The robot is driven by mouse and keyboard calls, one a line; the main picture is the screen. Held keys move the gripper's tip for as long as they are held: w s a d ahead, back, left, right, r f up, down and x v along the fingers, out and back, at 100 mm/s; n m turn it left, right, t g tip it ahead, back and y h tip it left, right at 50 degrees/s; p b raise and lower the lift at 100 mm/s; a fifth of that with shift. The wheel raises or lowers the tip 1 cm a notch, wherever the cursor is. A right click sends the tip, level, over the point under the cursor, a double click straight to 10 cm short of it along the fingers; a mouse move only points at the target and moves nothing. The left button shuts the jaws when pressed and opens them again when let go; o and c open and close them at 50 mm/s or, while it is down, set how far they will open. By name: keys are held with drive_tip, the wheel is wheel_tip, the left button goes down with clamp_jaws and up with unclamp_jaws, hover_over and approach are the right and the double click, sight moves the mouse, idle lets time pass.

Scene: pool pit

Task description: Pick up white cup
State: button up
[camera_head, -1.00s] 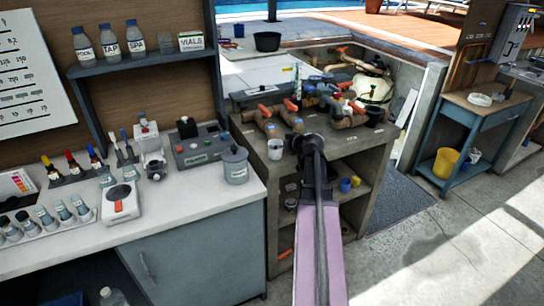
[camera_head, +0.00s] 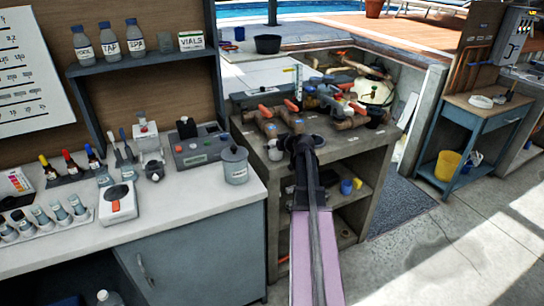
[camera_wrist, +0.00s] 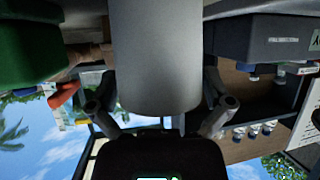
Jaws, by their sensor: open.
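The white cup (camera_head: 275,149) stands upright on the top of the grey pipe bench, near its left front edge. My gripper (camera_head: 300,146) is at the same bench edge, just right of the cup in the head view; my arm hides part of the bench there. In the wrist view, which is upside down, a pale grey-white cylinder that looks like the cup (camera_wrist: 155,55) fills the upper middle. My open fingers (camera_wrist: 157,105) stand on either side of it, and I see no clear contact.
Pipes with orange-handled valves (camera_head: 268,110) crowd the bench behind the cup. A lidded grey canister (camera_head: 235,166) and a control box (camera_head: 198,150) stand on the counter to the left. A blue cup (camera_head: 346,187) sits on the lower shelf. Floor at right is clear.

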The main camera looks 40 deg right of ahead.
drive_tip(key=shift+w+f, duration=0.2)
drive_tip(key=shift+w, duration=0.2)
drive_tip(key=c, duration=0.7)
